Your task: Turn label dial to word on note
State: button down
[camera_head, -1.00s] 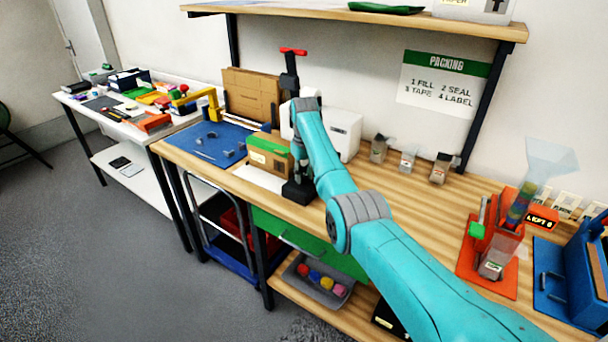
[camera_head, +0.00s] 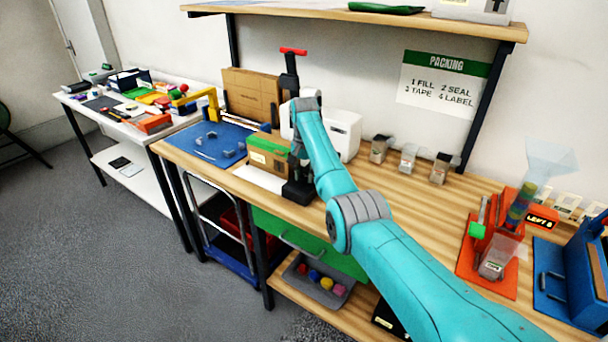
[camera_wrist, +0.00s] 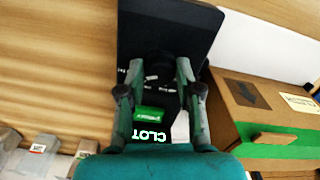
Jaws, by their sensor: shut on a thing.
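The black label device (camera_head: 299,192) stands on the wooden bench, with a tall post and a red handle at its top. In the wrist view its black body (camera_wrist: 165,30) lies under my gripper (camera_wrist: 160,74). My gripper is shut on the dark round dial (camera_wrist: 157,64), with one finger on each side. Small white marks show around the dial, too small to read. Bright letters like "CLOT" (camera_wrist: 149,135) show upside down near the palm, beside a green tab (camera_wrist: 149,114). I cannot make out the note.
A cardboard box with green tape (camera_head: 268,155) stands close left of the device. A white machine (camera_head: 343,133) is behind it. Several small containers (camera_head: 408,158) stand to the right. An orange dispenser (camera_head: 490,255) and a blue fixture (camera_head: 570,285) are at the far right.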

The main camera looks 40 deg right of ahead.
aim_at(304, 176)
jog(key=shift+m, duration=0.6)
jog(key=c, duration=0.8)
grip_release()
jog(key=shift+o, duration=0.2)
notch_tip(304, 176, up, 12)
